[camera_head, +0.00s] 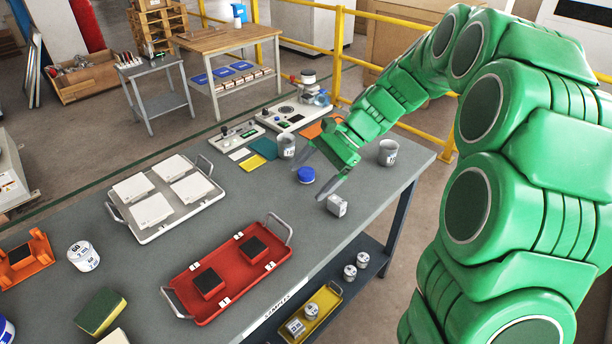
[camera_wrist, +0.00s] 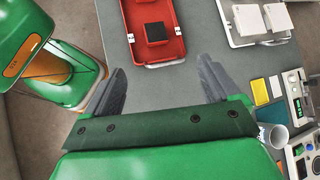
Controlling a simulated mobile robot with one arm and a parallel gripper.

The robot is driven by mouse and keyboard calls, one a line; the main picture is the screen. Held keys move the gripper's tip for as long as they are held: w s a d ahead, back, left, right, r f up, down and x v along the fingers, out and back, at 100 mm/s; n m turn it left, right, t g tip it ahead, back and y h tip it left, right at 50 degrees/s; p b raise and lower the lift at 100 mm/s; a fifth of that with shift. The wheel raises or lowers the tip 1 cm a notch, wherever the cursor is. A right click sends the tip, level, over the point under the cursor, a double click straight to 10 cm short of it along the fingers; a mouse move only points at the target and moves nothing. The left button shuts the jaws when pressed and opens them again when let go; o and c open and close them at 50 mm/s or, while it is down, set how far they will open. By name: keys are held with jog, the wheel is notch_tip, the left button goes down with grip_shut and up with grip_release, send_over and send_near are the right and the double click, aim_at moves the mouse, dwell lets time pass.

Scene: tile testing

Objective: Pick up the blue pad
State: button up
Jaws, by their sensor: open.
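The blue pad (camera_head: 264,148) is a flat teal-blue piece lying on the grey table, beside a yellow pad (camera_head: 251,162) and left of a grey cup (camera_head: 287,146). In the wrist view the blue pad (camera_wrist: 270,114) lies at the right, outside my fingers, near the yellow pad (camera_wrist: 260,91). My gripper (camera_head: 312,177) is open with nothing between its fingers, above the table and to the right of the blue pad.
Test devices (camera_head: 296,116) stand behind the pads. A white tray (camera_head: 150,232) and a red tray (camera_head: 228,306) occupy the table's left and front.

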jog(key=w+d+f+m+t+y, duration=0.1)
jog(key=w+f+m+y, duration=0.35)
jog(key=w, duration=0.85)
jog(key=m+t, duration=0.2)
jog(key=m, duration=0.3)
send_near(305, 171)
jog(key=shift+s+a+f+n, duration=0.15)
jog(key=shift+a+f, duration=0.3)
jog(key=shift+a, duration=0.05)
jog(key=shift+s+a+f+n, duration=0.1)
jog(key=shift+s+a+f, duration=0.05)
jog(key=shift+a+f, duration=0.35)
jog(key=shift+y, duration=0.25)
jog(key=shift+w+x, duration=0.1)
jog(key=shift+x, duration=1.8)
jog(key=shift+w+x, duration=0.15)
jog(key=shift+x, duration=1.8)
jog(key=c, duration=1.1)
jog(key=shift+r, duration=0.1)
